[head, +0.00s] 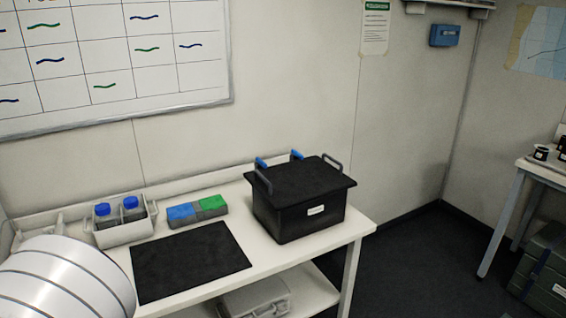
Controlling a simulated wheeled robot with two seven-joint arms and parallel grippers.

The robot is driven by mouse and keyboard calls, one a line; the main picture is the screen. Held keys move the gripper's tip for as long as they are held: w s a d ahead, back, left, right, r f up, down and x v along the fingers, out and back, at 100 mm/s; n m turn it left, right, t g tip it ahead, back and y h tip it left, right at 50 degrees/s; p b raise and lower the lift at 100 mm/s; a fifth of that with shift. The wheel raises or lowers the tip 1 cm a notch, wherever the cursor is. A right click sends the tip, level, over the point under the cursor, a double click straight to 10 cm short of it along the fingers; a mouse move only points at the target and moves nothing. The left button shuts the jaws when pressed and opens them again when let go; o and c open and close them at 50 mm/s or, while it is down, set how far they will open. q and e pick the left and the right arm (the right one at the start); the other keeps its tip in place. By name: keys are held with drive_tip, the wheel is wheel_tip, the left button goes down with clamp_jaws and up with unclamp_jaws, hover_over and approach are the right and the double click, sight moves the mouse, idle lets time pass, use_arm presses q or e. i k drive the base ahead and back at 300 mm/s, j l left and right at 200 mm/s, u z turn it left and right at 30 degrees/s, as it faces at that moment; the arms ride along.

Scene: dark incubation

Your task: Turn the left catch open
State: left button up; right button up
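A black lidded box (310,221) stands at the right end of the white table, with a white label on its front. Its flat black lid (302,184) is on. Two blue catches stick up at the lid's back edge: the left catch (261,162) and the right catch (296,154). Their lower parts are hidden behind the lid, so I cannot tell how each is turned. A grey handle stands at each side of the lid. Neither gripper is in view. A white rounded arm link of mine fills the lower left corner.
A black mat (190,262) lies in front on the table (285,262). Behind it are a grey block with blue and green tops (197,210) and a white caddy (122,233) with blue-capped bottles. A grey case (256,299) sits on the lower shelf. The wall is close behind.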

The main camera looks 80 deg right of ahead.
sight(263, 164)
drive_tip(key=l+z, duration=0.25)
drive_tip(key=z, duration=0.2)
drive_tip(key=l+z, duration=0.25)
drive_tip(key=z, duration=0.15)
drive_tip(key=l+z, duration=0.2)
drive_tip(key=z, duration=0.25)
drive_tip(key=i+l+z, duration=0.1)
drive_tip(key=z, duration=0.35)
drive_tip(key=i+l+z, duration=0.1)
drive_tip(key=l+z, duration=0.3)
drive_tip(key=i+l+z, duration=0.25)
drive_tip(key=i+l, duration=0.35)
drive_tip(key=i, duration=0.05)
